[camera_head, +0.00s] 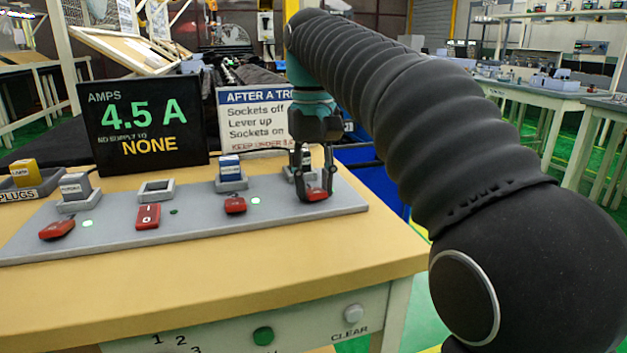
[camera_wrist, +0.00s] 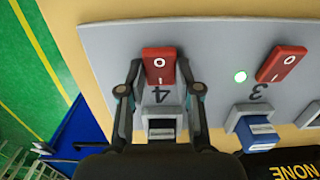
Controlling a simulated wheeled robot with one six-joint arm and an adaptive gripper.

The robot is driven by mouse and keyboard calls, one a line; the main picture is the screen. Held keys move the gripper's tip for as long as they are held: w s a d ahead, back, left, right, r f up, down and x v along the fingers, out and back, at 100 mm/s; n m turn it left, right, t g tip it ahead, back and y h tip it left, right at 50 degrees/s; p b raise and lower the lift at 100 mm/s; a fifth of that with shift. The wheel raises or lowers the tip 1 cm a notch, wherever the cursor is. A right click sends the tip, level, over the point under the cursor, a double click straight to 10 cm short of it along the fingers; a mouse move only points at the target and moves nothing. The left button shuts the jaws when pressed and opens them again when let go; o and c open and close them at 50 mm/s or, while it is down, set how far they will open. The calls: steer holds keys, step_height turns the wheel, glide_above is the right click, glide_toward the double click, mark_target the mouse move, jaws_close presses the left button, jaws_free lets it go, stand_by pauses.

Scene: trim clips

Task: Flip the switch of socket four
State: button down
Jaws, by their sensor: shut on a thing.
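The grey socket strip (camera_head: 190,222) lies on the table. The red rocker switch of socket four (camera_head: 316,194) is at its right end. In the wrist view this switch (camera_wrist: 159,66), marked O and I, sits between my fingertips, above the printed 4. My gripper (camera_head: 316,186) points down and is shut on the switch; the fingers also show in the wrist view (camera_wrist: 159,88). Socket four (camera_wrist: 161,125) holds a dark plug with a pale label, partly hidden by my gripper. Socket four's lamp is not visible.
The red switch of socket three (camera_head: 235,205) is close by, with a lit green lamp (camera_head: 256,200). Socket two (camera_head: 156,189) is empty, its lamp dark. The display (camera_head: 143,122) reads 4.5 A, no supply to NONE. A sign (camera_head: 252,115) stands behind the strip.

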steer(key=c, duration=0.8)
jaws_free()
steer(key=shift+s+t, duration=0.15)
steer(key=shift+t, duration=0.25)
steer(key=shift+s+d+f+t+y+b, duration=0.15)
steer(key=shift+f+t+y+b, duration=0.25)
steer(key=shift+t+b, duration=0.6)
steer(key=t+b, duration=0.1)
steer(key=b, duration=0.4)
steer(key=shift+s+y+b, duration=0.1)
steer(key=shift+y+b, duration=0.2)
steer(key=shift+b, duration=0.05)
steer(key=shift+t+b, duration=0.4)
steer(key=shift+b, duration=0.5)
